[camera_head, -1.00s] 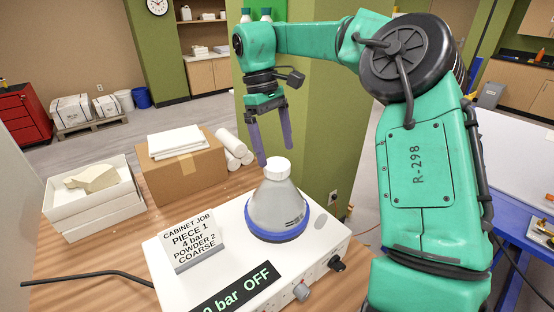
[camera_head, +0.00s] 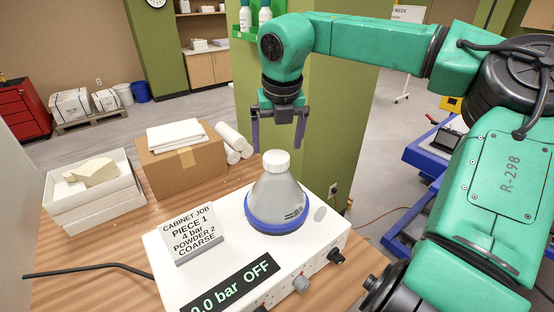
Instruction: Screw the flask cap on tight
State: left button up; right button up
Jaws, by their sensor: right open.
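The flask (camera_head: 277,196) is a grey translucent cone standing upright in a blue ring (camera_head: 277,222) on top of the white blasting unit (camera_head: 325,238). Its white ribbed cap (camera_head: 276,161) sits on the flask's neck; how tight it is cannot be seen. My right gripper (camera_head: 277,150) points down with its two purple-grey fingers apart, above and just behind the cap. It is empty, and no contact with the cap shows. My left gripper is not in the picture.
A sign (camera_head: 189,235) stands on the unit, left of the flask. The display (camera_head: 235,286) reads 0.0 bar OFF. A cardboard box (camera_head: 180,172) and a white tray (camera_head: 90,205) with a fossil piece (camera_head: 92,172) stand to the left. White rolls (camera_head: 232,142) lie beside the box.

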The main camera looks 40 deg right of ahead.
aim_at(277, 157)
jog(key=n+y, duration=0.1)
jog(key=n, duration=0.3)
jog(key=shift+d, duration=0.15)
jog(key=shift+f, duration=0.1)
jog(key=b+x, duration=0.3)
jog(key=shift+s+f, duration=0.3)
jog(key=shift+f, duration=0.05)
jog(key=shift+r, duration=0.1)
